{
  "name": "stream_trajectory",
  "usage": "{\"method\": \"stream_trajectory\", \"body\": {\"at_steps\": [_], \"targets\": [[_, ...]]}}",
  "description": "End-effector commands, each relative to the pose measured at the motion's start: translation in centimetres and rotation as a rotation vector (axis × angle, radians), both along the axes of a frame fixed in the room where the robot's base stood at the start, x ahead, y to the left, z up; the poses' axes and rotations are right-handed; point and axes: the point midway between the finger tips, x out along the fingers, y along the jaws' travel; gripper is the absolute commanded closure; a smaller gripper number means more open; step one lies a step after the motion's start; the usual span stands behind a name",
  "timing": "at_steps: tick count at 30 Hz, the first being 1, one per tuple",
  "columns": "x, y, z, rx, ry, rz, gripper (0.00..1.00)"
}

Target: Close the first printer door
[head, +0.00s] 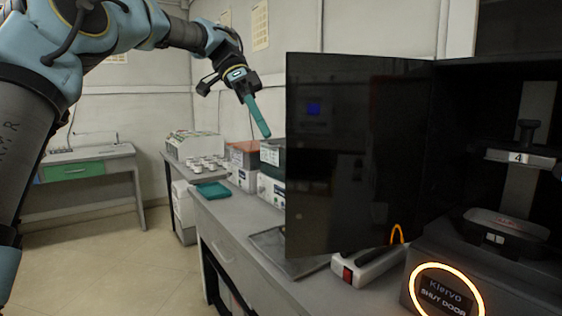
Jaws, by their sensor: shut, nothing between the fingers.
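The printer (496,277) stands at the right with its dark interior open to view. Its front carries a glowing orange ring and the words "SHUT DOOR". The black glossy printer door (362,155) is swung wide open to the left of the printer. Inside are a platform marked 4 (520,158) and a dark tray (506,224). My gripper (266,134), with teal fingers, is shut and empty. It points down in the air to the left of the door's free edge and appears apart from it.
A grey bench (228,222) runs along under the door. On it are boxy instruments (243,180), a teal pad (212,190), several small white jars (205,164) and a white device with a red switch (368,264). Another table (70,156) stands far left, with open floor before it.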

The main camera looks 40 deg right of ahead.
Motion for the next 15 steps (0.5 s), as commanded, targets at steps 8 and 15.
{"method": "stream_trajectory", "body": {"at_steps": [8,15], "targets": [[-3.5,-0.6,-4.5,0.004,0.002,-0.001,1.00],[-6.2,0.3,-5.7,0.003,-0.001,0.003,1.00]]}}
